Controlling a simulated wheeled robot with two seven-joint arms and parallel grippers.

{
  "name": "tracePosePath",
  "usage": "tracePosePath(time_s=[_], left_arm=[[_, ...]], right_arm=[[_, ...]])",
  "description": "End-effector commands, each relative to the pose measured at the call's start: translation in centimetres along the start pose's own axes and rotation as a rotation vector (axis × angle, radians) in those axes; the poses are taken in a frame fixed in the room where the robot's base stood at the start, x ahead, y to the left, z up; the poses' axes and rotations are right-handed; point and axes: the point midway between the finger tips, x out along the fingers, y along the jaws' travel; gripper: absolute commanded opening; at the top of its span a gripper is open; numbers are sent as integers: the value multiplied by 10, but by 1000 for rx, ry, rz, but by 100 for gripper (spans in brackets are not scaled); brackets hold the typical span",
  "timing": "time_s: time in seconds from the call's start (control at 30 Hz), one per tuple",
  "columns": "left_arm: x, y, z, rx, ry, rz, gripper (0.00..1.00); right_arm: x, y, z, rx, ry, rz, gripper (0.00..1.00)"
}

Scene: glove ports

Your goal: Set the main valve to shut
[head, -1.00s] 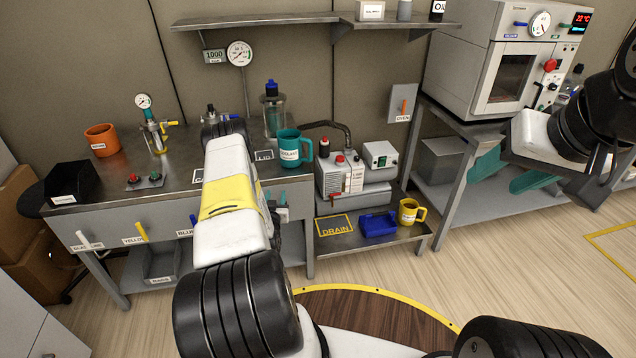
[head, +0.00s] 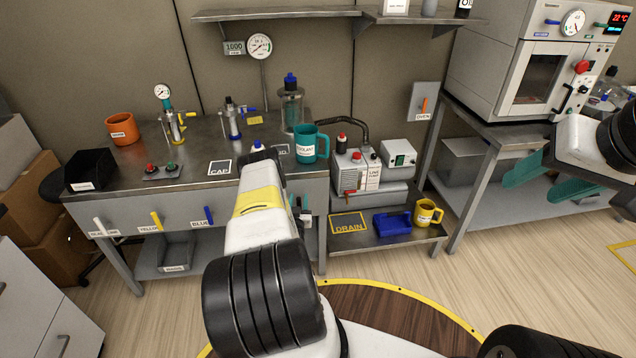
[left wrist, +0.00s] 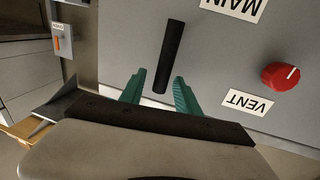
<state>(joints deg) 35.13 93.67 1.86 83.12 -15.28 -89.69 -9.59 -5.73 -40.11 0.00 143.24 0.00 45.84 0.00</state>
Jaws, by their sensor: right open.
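The main valve's black bar handle (left wrist: 170,55) shows in the left wrist view on a grey panel, beside an upside-down MAIN label (left wrist: 232,8). The handle runs nearly straight up and down in that picture. My left gripper (left wrist: 160,75) is open, with one teal finger on each side of the handle's near end and gaps visible. In the head view my left gripper (head: 299,211) is at the bench front, mostly behind my arm, which hides the main valve. My right gripper (head: 549,179) is open and empty in front of the oven table.
A red knob (left wrist: 281,75) with a VENT label sits beside the main handle. White, yellow and blue levers (head: 208,215) line the bench front. A teal mug (head: 307,145) stands near the bench edge. The pump (head: 352,172) is to the right. The floor in front is clear.

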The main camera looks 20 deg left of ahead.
Motion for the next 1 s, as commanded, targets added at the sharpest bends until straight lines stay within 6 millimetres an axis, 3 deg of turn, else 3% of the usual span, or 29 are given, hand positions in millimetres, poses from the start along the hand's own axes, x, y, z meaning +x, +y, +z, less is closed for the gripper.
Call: tracePosePath(time_s=[0.27, 0.47, 1.0], left_arm=[[2, 0, 0, 0, -1, 1, 37], [1, 0, 0, 0, -1, 1, 0], [1, 0, 0, 0, -1, 1, 0]], right_arm=[[0, 0, 0, 0, 0, 0, 54], [0, 0, 0, 0, 0, 0, 54], [0, 0, 0, 0, 0, 0, 54]])
